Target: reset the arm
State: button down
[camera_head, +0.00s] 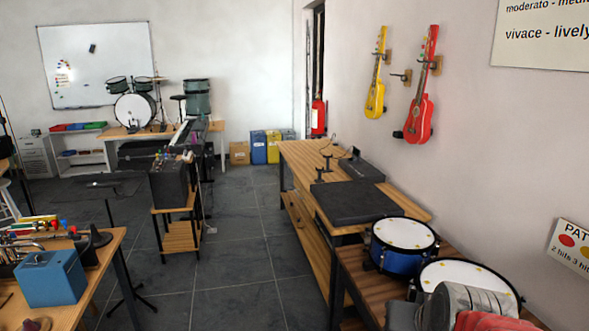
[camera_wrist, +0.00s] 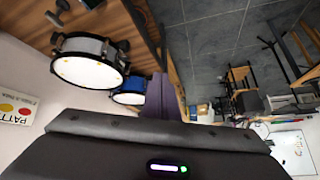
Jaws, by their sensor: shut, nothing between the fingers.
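My gripper (camera_wrist: 160,95) shows in the wrist view, with its dark purple fingers together in the middle of the picture and nothing between them. Its dark body fills the bottom of that view. The fingers point away over the room, apart from the drums and the benches. In the head view, grey and red parts at the bottom right look like my arm; the fingers cannot be made out there.
A blue drum (camera_head: 403,240) and a white-topped drum (camera_head: 468,280) stand on a low wooden bench by the right wall. Behind them is a wooden bench with a black case (camera_head: 355,202). A table with a blue box (camera_head: 50,278) is at left. Grey floor (camera_head: 240,262) between is clear.

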jog(key=s+a+n+g, duration=0.2)
jog(key=s+a, duration=0.3)
jog(key=s, duration=0.7)
jog(key=shift+a+n+y, duration=0.15)
jog(key=shift+n+y, duration=0.15)
jog(key=shift+n, duration=0.1)
jog(key=c, duration=2.5)
grip_release()
jog(key=shift+r, duration=0.1)
jog(key=o, duration=0.7)
jog(key=shift+o, duration=0.2)
jog(key=shift+s, duration=0.1)
